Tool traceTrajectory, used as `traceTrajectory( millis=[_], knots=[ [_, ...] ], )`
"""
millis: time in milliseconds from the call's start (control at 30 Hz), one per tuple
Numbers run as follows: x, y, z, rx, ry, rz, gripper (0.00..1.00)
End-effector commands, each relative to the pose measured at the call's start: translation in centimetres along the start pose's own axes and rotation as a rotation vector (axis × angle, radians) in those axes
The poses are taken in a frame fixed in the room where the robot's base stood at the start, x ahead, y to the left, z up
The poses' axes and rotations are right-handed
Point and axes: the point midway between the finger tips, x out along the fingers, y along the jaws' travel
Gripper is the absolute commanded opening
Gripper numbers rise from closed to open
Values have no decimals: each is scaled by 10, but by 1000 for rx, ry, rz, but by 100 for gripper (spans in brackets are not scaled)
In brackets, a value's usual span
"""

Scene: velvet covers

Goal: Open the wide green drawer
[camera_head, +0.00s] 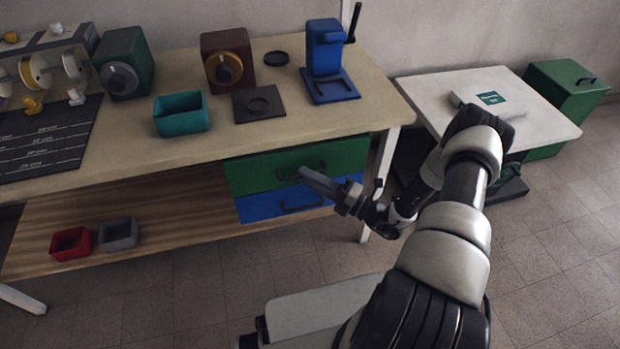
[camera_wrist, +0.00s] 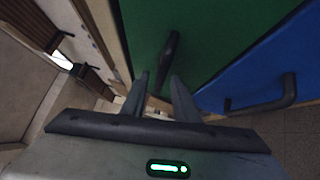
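The wide green drawer (camera_head: 255,174) is under the right part of the workbench, above a blue drawer (camera_head: 262,206), and looks shut. Its dark bar handle (camera_wrist: 170,50) stands out from the green front in the wrist view. My gripper (camera_head: 303,172) reaches in from the right to the drawer front, at its handle. In the wrist view, the two fingers of my gripper (camera_wrist: 160,76) are apart, with the near end of the handle seen between their tips. I cannot tell whether they touch it. In the head view my fingers partly hide the handle.
The blue drawer has its own dark handle (camera_wrist: 288,92). The workbench top (camera_head: 225,135) carries boxes and a blue machine (camera_head: 325,55). Red (camera_head: 70,244) and grey (camera_head: 119,234) bins stand on the lower shelf. A white table (camera_head: 545,130) is at the right. Floor in front is open.

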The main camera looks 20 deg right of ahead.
Motion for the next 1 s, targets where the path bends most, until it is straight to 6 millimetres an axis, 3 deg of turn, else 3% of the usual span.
traceTrajectory(
  millis=[33,133,567,767,1000],
  knots=[
    [0,0,0,0,0,0,18],
    [0,0,0,0,0,0,1],
    [-7,2,-5,2,-2,-1,0],
    [-28,9,-26,4,-5,-2,0],
    [-71,20,-69,6,-7,-2,0]
  ],
)
